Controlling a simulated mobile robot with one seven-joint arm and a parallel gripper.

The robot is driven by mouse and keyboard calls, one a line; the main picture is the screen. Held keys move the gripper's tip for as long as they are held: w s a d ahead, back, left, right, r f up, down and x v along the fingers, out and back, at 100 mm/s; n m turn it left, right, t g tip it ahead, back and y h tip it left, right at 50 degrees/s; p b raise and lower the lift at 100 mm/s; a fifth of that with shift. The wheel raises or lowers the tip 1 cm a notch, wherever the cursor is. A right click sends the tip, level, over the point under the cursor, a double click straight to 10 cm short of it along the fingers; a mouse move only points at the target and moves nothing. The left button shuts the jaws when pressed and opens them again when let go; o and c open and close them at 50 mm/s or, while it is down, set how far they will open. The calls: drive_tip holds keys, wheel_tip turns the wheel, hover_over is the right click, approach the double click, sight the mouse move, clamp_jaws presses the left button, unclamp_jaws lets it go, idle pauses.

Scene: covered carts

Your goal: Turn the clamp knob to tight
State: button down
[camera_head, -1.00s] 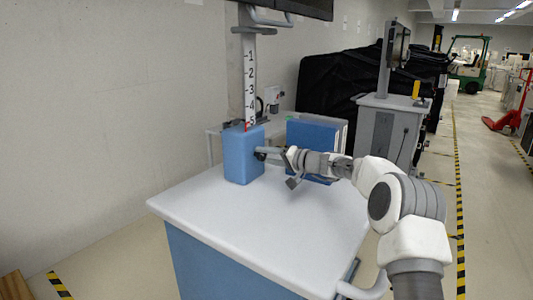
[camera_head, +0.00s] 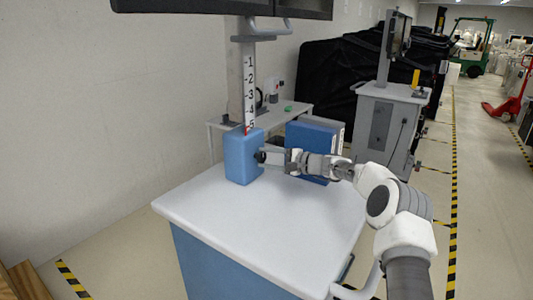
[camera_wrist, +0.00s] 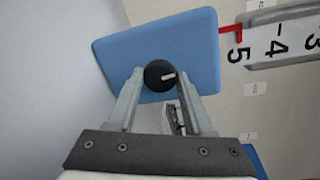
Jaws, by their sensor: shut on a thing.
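The blue clamp block (camera_head: 240,165) stands on the white cart top around the base of the scale post (camera_head: 249,80). Its round black knob (camera_head: 261,156) faces my arm. My gripper (camera_head: 272,157) reaches it from the right and is shut on it. In the wrist view, the fingers (camera_wrist: 160,92) hold the knob (camera_wrist: 156,76) from both sides, against the blue block (camera_wrist: 120,48). A white mark on the knob points right and slightly up in that picture. A red pointer (camera_wrist: 230,30) on the block sits at the scale's 5.
The white cart top (camera_head: 250,215) is clear in front of the block. A blue box (camera_head: 310,135) stands behind my gripper. A dark monitor (camera_head: 225,8) hangs above. A grey cart (camera_head: 388,130) and black-covered things stand behind.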

drive_tip(key=shift+f+m+p, duration=0.1)
drive_tip(key=shift+m+p, duration=0.2)
drive_tip(key=shift+m, duration=0.2)
drive_tip(key=shift+c, duration=1.5)
unclamp_jaws()
drive_tip(key=shift+d, duration=0.1)
drive_tip(key=shift+s+d, duration=0.15)
drive_tip(key=shift+d, duration=0.15)
drive_tip(key=v, duration=1.6)
drive_tip(key=shift+d, duration=0.3)
drive_tip(key=shift+s, duration=0.1)
